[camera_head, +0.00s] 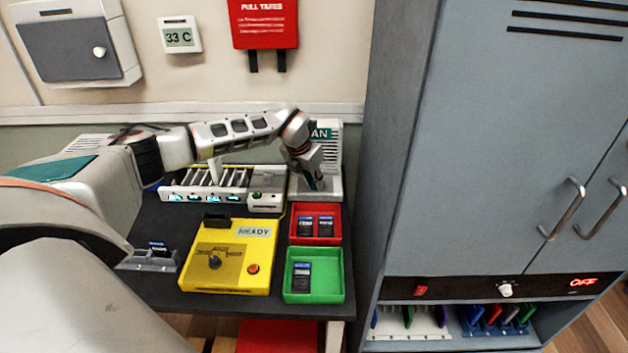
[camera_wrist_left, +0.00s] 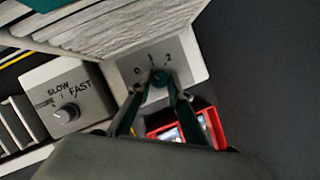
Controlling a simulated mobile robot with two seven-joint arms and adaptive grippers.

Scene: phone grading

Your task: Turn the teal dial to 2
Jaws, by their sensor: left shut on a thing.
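The teal dial (camera_wrist_left: 159,76) sits on a light grey panel (camera_wrist_left: 190,66) marked 0, 1 and 2 in the left wrist view. My left gripper (camera_wrist_left: 157,88) has its fingertips at the dial, one on each side, and is shut on it. The dial's pointer is too small and covered to read. In the head view my left gripper (camera_head: 313,182) reaches down to the base of the white fan unit (camera_head: 330,140) at the back right of the table, and the dial there is hidden by the fingers. My right gripper is not in view.
A grey knob (camera_wrist_left: 66,113) marked SLOW and FAST is left of the dial panel. A red tray (camera_head: 316,240) and a green tray (camera_head: 314,297) hold phones in front of the fan unit. A yellow box (camera_head: 199,278) stands left of them, and a tall grey cabinet (camera_head: 440,160) stands right.

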